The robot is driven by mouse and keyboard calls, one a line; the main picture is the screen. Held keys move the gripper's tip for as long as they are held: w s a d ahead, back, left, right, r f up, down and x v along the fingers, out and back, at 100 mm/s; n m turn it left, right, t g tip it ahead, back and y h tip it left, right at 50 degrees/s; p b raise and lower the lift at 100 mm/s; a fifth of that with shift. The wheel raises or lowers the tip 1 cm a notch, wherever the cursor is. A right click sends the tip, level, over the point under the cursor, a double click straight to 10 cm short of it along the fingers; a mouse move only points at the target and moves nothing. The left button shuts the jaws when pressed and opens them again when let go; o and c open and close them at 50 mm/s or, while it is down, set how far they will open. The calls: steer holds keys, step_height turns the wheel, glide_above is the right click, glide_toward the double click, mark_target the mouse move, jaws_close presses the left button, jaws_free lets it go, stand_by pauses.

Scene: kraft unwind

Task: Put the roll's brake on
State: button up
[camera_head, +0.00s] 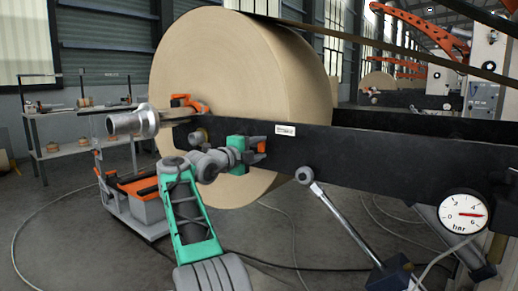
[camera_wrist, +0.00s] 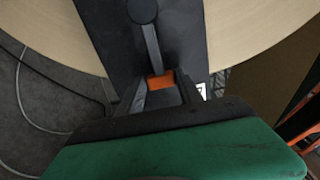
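The brake lever shows in the wrist view as a grey bar (camera_wrist: 152,48) running down from a dark round pivot (camera_wrist: 142,10) on the black beam. Its orange end (camera_wrist: 160,81) lies between the two fingers of my gripper (camera_wrist: 161,88). The fingers stand apart, one on each side of it; whether they press on it I cannot tell. In the head view my green gripper (camera_head: 256,145) is at the near face of the black beam (camera_head: 350,152), in front of the big kraft roll (camera_head: 235,75). The lever is mostly hidden there.
A round pressure gauge (camera_head: 465,215) marked bar stands at the right. A grey cylinder rod (camera_head: 340,215) slants below the beam. An orange clamp (camera_head: 188,103) sits at the shaft end, above a trolley (camera_head: 140,195). Hoses lie on the floor.

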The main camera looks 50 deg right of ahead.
steer(key=o, duration=0.3)
steer(key=shift+s+d, duration=0.1)
steer(key=a, duration=0.5)
steer(key=s+a, duration=0.1)
steer(key=a, duration=0.1)
steer(key=shift+a, duration=0.4)
